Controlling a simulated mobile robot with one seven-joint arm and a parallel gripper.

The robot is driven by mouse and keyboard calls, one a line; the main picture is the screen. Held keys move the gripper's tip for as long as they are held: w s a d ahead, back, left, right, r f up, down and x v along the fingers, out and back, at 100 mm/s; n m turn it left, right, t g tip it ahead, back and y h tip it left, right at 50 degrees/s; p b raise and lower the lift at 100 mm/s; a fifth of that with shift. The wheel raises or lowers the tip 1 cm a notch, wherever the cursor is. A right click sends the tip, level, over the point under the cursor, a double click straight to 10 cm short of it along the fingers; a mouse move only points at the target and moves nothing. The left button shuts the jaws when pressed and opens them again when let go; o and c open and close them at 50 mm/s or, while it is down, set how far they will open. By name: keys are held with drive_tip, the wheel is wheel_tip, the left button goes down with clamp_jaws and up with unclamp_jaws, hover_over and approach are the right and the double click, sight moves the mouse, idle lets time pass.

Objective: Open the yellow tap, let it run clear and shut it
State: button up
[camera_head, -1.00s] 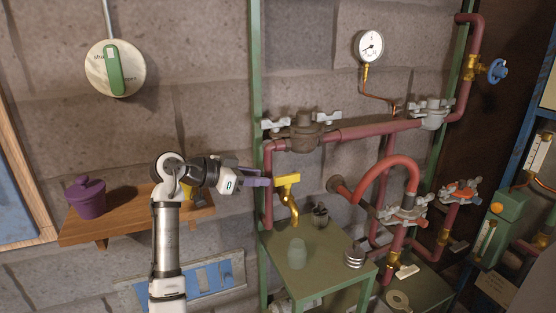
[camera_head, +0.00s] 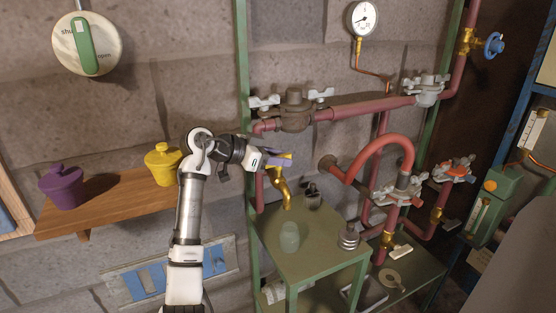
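The yellow tap (camera_head: 281,187) hangs on the pipework above a green stand, its spout pointing down. A small pale green glass (camera_head: 289,238) stands on the stand below the spout. My gripper (camera_head: 281,158), with purple fingers, is at the tap's handle. The fingers overlap the yellow handle, so part of it is hidden. I cannot tell whether they are closed on it or only around it. No stream of liquid is visible under the spout.
The green stand (camera_head: 322,242) also holds a dark small pot (camera_head: 312,197) and metal weights (camera_head: 349,238). Red pipes with valves rise behind and right. A wooden shelf (camera_head: 115,203) at left carries a purple pot (camera_head: 63,187) and a yellow pot (camera_head: 163,165).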

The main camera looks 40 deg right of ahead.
drive_tip(key=shift+d, duration=0.15)
clamp_jaws()
